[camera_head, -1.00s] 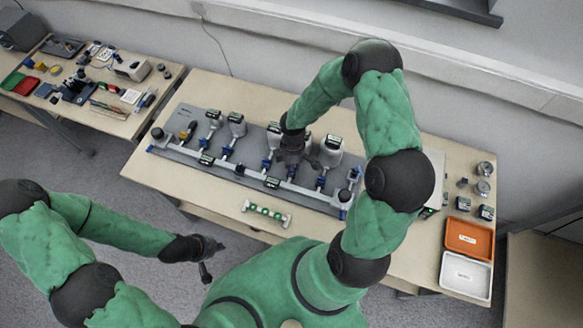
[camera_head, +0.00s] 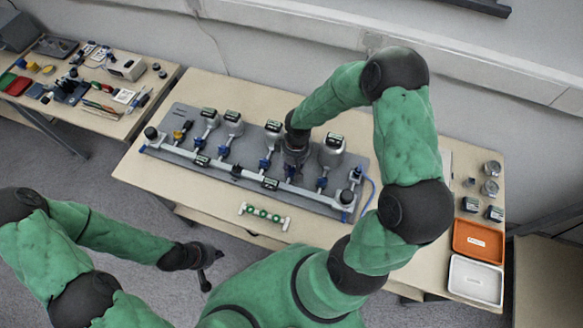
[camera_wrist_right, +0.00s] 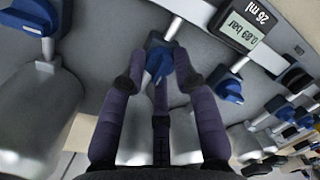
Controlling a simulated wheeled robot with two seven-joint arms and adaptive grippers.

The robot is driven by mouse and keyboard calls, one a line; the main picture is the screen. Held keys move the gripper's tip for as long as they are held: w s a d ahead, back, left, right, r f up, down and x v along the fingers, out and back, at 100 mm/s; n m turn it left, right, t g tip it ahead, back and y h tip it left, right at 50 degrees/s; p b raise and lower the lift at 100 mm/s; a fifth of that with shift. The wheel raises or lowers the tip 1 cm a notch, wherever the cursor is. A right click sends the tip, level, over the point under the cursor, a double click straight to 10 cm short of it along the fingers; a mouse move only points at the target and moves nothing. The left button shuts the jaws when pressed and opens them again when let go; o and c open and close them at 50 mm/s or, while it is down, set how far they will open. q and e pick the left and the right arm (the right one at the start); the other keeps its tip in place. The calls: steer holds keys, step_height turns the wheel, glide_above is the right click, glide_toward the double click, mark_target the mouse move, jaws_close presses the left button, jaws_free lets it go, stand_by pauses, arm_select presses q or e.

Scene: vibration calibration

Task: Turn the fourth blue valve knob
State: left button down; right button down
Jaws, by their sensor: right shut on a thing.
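Another blue knob (camera_wrist_right: 229,89) is to the right, and a third (camera_wrist_right: 32,24) is at the upper left. My left gripper (camera_head: 211,268) is open and empty, off the table's front.
A small rack with green items (camera_head: 264,213) lies in front of the board. An orange tray (camera_head: 478,258) and a white tray (camera_head: 474,296) are at the right. A display reading 0.89 bar (camera_wrist_right: 238,28) is near the held knob. A second table (camera_head: 90,125) stands left.

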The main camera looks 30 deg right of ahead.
steer(key=shift+s+m, duration=0.2)
steer(key=shift+m, duration=0.2)
steer(key=c, duration=1)
jaws_free()
steer(key=shift+o, duration=0.2)
steer(key=shift+r, duration=0.1)
steer(key=shift+w+d+r, duration=0.1)
steer(key=shift+r, duration=0.25)
step_height(320, 180, up, 11)
steer(key=d, duration=0.1)
